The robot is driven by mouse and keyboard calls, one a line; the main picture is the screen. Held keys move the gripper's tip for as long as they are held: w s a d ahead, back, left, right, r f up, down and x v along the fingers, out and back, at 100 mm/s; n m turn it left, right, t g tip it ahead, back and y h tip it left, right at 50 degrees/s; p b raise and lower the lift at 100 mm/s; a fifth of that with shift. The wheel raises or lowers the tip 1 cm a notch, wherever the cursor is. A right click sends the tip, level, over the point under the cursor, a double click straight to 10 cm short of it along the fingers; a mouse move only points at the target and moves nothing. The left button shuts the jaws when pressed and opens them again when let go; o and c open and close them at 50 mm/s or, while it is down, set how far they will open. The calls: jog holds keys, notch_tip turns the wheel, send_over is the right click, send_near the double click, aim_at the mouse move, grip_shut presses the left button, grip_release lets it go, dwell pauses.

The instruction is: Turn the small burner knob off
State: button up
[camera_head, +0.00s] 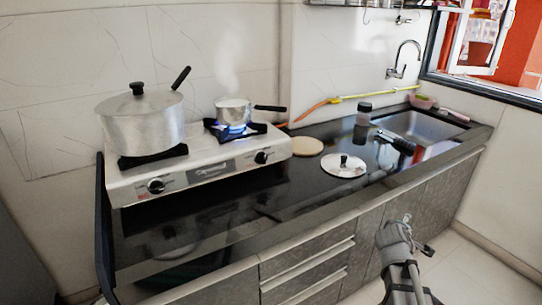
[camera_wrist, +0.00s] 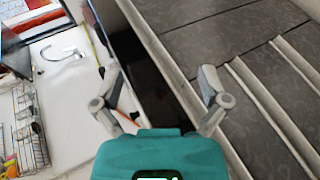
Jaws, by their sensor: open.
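The stove (camera_head: 205,172) stands on the black counter in the head view. Its right front knob (camera_head: 262,157) is on the side of the small burner (camera_head: 236,129). A blue flame burns there under a small steaming pot (camera_head: 233,110). The left front knob (camera_head: 156,186) is on the side of the large pot (camera_head: 142,122). The knobs' exact angles are too small to tell. My gripper (camera_head: 424,249) is low in front of the cabinets, well right of the stove and apart from it. In the wrist view my gripper (camera_wrist: 161,88) is open and empty; no knob shows there.
A lid (camera_head: 344,166), a round wooden board (camera_head: 307,146) and a dark-capped jar (camera_head: 364,114) stand right of the stove. The sink and faucet (camera_head: 404,58) are farther right. The small pot's handle (camera_head: 270,108) points right. The counter's front strip is clear.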

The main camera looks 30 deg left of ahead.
jog(key=w+a+r+n+t+y, duration=0.1)
jog(key=a+r+n+t+y, duration=0.1)
jog(key=a+r+n, duration=0.3)
jog(key=w+a+r+n+t+y, duration=0.1)
jog(key=w+a+n+t+y, duration=0.15)
jog(key=a, duration=0.45)
jog(key=n+g+y+p, duration=0.25)
jog(key=n+y, duration=0.75)
jog(key=n, duration=0.6)
send_near(265, 158)
jog(key=shift+h, duration=0.25)
jog(key=w+d, duration=0.1)
jog(key=d, duration=0.2)
jog(key=w+d, duration=0.2)
jog(key=d, duration=0.2)
jog(key=w+d, duration=0.2)
jog(key=d, duration=0.2)
jog(key=shift+d+r, duration=0.15)
jog(key=shift+r, duration=0.1)
jog(key=s+a+n+g+y, duration=0.3)
jog(key=s+a+n, duration=0.1)
jog(key=a+n, duration=0.2)
jog(key=shift+s+a+g, duration=0.35)
jog(key=shift+a+g, duration=0.05)
jog(key=shift+a, duration=0.25)
jog(key=shift+n, duration=0.25)
jog(key=x, duration=1.3)
jog(key=shift+w+a, duration=0.2)
jog(key=shift+a, duration=0.1)
